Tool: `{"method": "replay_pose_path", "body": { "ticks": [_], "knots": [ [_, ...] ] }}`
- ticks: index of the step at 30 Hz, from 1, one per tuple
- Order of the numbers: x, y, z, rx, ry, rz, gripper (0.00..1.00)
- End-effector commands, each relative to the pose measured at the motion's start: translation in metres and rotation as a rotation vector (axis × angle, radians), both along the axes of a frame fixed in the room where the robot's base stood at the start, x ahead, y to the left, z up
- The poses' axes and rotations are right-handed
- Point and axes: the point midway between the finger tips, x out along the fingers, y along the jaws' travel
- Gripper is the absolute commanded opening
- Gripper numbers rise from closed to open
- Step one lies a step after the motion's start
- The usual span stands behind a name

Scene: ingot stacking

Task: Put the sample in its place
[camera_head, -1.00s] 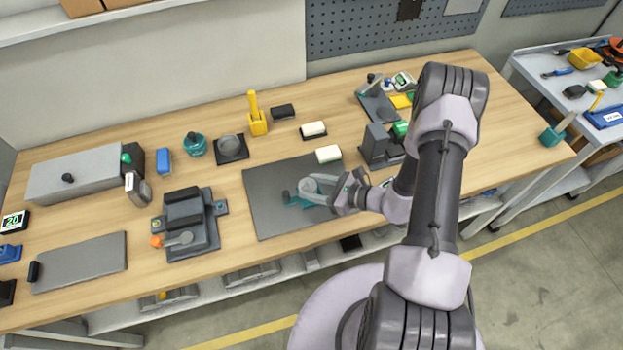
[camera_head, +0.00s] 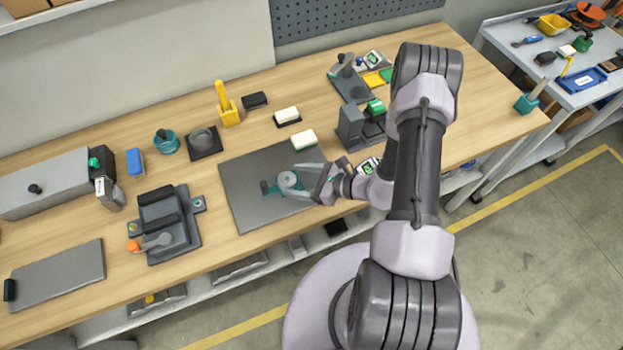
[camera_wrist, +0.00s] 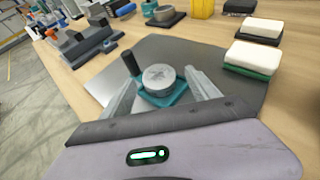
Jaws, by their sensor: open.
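A grey round puck (camera_head: 289,179) with marks on its top, which looks like the sample, sits in a teal holder (camera_head: 268,188) on the dark grey mat (camera_head: 244,212). In the wrist view the puck (camera_wrist: 160,76) shows in the teal holder (camera_wrist: 168,98), with a black handle (camera_wrist: 131,63) at its left. My gripper (camera_head: 301,182) is open, one finger on each side of the puck and holder. In the wrist view the fingers of my gripper (camera_wrist: 160,92) stand apart; I cannot tell whether either touches the holder.
A grey device with an orange-tipped lever (camera_head: 165,226) stands left, a dark device (camera_head: 354,128) right. A dark square stand with a round cup (camera_head: 204,140) is farther back. The mat's left part is clear.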

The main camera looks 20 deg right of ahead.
Motion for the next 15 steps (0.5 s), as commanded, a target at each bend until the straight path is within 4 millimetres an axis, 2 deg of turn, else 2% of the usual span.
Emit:
{"method": "replay_pose_path", "body": {
  "ticks": [3, 9, 14, 15],
  "knots": [
    [-0.019, -0.022, 0.014, -0.001, -0.001, -0.008, 0.7],
    [-0.053, -0.055, 0.033, -0.001, -0.001, -0.005, 0.7],
    [-0.065, -0.065, 0.041, -0.005, -0.004, 0.006, 0.7],
    [-0.064, -0.064, 0.049, -0.017, -0.012, 0.031, 0.7]
  ]
}}
